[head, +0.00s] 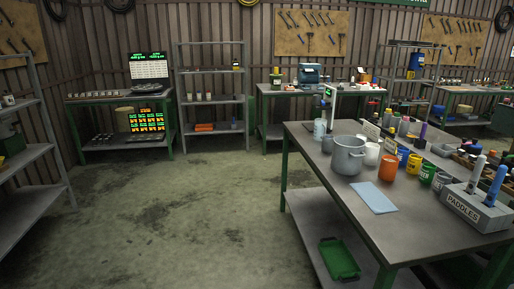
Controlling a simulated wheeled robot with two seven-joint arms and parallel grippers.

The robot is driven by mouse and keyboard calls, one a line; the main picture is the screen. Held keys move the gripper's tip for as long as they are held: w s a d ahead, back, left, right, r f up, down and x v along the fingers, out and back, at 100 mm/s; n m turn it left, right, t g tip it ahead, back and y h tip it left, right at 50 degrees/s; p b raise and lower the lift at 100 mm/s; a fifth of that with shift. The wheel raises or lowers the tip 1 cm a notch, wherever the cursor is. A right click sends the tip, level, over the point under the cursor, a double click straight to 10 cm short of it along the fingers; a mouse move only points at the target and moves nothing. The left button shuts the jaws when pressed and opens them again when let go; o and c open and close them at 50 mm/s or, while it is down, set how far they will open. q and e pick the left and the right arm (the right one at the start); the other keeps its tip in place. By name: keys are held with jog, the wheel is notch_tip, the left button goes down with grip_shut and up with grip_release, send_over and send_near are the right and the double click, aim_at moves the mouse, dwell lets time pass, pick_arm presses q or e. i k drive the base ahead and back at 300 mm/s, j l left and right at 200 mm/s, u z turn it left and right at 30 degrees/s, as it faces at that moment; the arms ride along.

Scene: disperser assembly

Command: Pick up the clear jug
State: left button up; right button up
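A small pale, bluish-grey vessel (319,128) stands near the far left corner of the workbench (405,225), behind the large grey pot (348,155). It looks like the clear jug, but it is too small for me to be sure. A short grey cup (327,145) stands close in front of it, beside the pot. Neither of my grippers shows in the head view.
The workbench also holds a blue cloth (374,197), an orange cup (388,168), several coloured cups and bottles, and a block labelled PADDLER (476,207). A green tray (339,258) lies on its lower shelf. The concrete floor (190,215) left of the workbench is clear.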

aim_at(320, 124)
jog(key=i+z, duration=0.1)
jog(key=i, duration=0.55)
jog(key=i+j+z, duration=0.15)
jog(key=i, duration=0.55)
jog(key=i+j+z, duration=0.1)
jog(key=i, duration=0.55)
jog(key=j, duration=0.1)
